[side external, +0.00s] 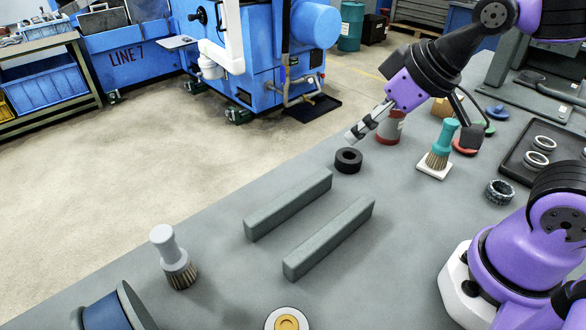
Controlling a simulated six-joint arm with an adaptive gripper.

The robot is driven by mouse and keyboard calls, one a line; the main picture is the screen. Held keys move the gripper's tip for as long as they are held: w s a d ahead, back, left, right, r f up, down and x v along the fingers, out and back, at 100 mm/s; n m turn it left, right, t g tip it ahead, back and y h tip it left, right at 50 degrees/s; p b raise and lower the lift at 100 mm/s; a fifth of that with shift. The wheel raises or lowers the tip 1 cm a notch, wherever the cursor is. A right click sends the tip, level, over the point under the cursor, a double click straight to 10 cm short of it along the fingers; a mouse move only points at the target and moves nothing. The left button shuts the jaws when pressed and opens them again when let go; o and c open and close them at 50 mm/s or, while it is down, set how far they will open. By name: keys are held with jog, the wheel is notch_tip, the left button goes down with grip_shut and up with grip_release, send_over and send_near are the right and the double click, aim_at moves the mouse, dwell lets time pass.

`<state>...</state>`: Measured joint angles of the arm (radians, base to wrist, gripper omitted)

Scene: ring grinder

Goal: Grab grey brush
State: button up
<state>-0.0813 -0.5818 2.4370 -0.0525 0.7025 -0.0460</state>
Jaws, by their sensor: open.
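The grey brush (173,257) stands upright at the lower left of the table, with a light grey handle on top and brown bristles below. My gripper (360,132) is at the upper right, well away from the grey brush. It is tilted down and to the left, above the table near a black ring. It appears empty. A second brush with a teal handle (443,140) stands on a white pad to the right of my gripper.
Two grey bars (290,204) (330,238) lie parallel between my gripper and the grey brush. A blue wheel (112,311) and a yellow-centred disc (287,320) are at the front edge.

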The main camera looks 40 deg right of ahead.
jog(key=w+a+f+n+t+y, duration=0.1)
jog(key=w+a+n+y, duration=0.25)
jog(key=w+a, duration=0.45)
jog(key=n+y, duration=0.5)
jog(key=y, duration=0.1)
send_over(177, 245)
notch_tip(177, 245, down, 4)
jog(key=f, duration=0.3)
jog(key=shift+w+a+f, duration=0.1)
jog(key=shift+a+f, duration=0.05)
jog(key=shift+a, duration=0.1)
jog(key=shift+f, duration=0.7)
notch_tip(177, 245, down, 3)
jog(key=shift+r, duration=0.15)
jog(key=shift+x, duration=1.1)
jog(key=shift+w+a, duration=0.25)
jog(key=shift+w, duration=0.05)
